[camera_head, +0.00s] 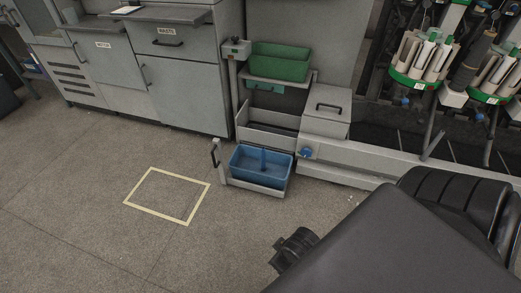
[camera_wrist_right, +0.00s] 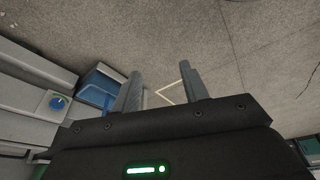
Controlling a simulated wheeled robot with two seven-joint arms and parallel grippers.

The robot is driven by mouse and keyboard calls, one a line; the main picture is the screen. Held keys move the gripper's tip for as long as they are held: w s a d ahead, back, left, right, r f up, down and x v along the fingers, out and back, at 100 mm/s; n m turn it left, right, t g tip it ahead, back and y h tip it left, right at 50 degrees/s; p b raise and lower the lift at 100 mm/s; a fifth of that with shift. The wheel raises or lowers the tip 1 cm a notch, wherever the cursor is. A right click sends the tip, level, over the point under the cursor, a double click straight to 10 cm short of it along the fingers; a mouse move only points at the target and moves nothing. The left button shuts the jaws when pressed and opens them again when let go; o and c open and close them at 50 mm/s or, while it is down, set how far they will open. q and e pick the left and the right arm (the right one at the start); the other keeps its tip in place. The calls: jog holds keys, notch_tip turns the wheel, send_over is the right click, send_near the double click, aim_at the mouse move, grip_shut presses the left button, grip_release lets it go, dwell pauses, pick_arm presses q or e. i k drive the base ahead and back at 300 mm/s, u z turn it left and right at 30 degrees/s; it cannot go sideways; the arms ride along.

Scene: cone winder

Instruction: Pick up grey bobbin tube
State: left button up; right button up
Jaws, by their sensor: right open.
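I cannot make out a grey bobbin tube for certain in either view. Several cream and white tubes (camera_head: 424,55) stand in a round green holder (camera_head: 412,79) on the machine at the upper right of the head view. In the head view my dark right arm covers the lower right, and the gripper's fingers cannot be made out there. My left gripper is not in view.
A trolley carries a green bin (camera_head: 280,67) on top and a blue bin (camera_head: 245,165) low down, which also shows in the wrist view (camera_wrist_right: 101,86). A grey lidded box (camera_head: 326,110) stands beside it. Yellow tape (camera_head: 154,211) outlines clear floor. Grey cabinets (camera_head: 185,80) line the back.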

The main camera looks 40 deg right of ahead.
aim_at(422, 158)
jog(key=z, duration=2.7)
